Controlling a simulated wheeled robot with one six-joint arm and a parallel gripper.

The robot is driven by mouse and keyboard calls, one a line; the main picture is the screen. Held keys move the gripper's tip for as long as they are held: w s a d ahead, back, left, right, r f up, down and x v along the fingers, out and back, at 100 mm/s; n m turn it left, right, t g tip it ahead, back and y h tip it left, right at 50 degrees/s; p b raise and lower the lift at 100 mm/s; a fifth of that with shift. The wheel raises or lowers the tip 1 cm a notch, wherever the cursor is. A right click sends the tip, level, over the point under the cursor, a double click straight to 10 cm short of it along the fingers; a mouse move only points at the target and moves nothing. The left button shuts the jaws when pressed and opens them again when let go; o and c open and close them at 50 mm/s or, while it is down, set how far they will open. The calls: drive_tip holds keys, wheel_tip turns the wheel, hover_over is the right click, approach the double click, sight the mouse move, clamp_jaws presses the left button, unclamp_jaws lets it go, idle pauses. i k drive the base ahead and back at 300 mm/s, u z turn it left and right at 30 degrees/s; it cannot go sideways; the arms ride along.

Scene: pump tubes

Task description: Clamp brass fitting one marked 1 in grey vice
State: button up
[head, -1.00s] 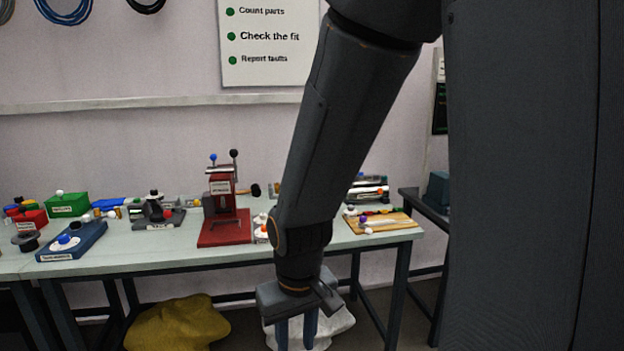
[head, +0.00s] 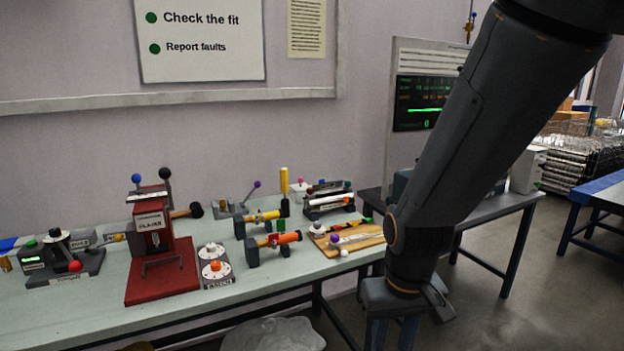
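A grey device with a black knob and a red ball (head: 62,262), possibly the grey vice, stands at the left of the pale green bench. A small brass-coloured piece (head: 7,263) stands at the left picture edge beside it; another small yellowish piece (head: 118,238) lies farther back. I cannot read a 1 on either, so I cannot tell which is fitting one. My gripper (head: 394,336) points down in front of the bench's right end, well away from these pieces. Its fingers look apart and empty; the tips are cut off by the bottom edge.
A red press (head: 160,265) stands right of the grey device, with a grey plate of white dials (head: 213,268) beside it. Orange and yellow cylinder tools, a wooden board (head: 350,238) and a second dark table (head: 500,208) are to the right. Floor shows between the tables.

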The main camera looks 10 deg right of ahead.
sight(257, 185)
drive_tip(key=z, duration=0.2)
drive_tip(key=i, duration=1.2)
drive_tip(key=u, duration=0.75)
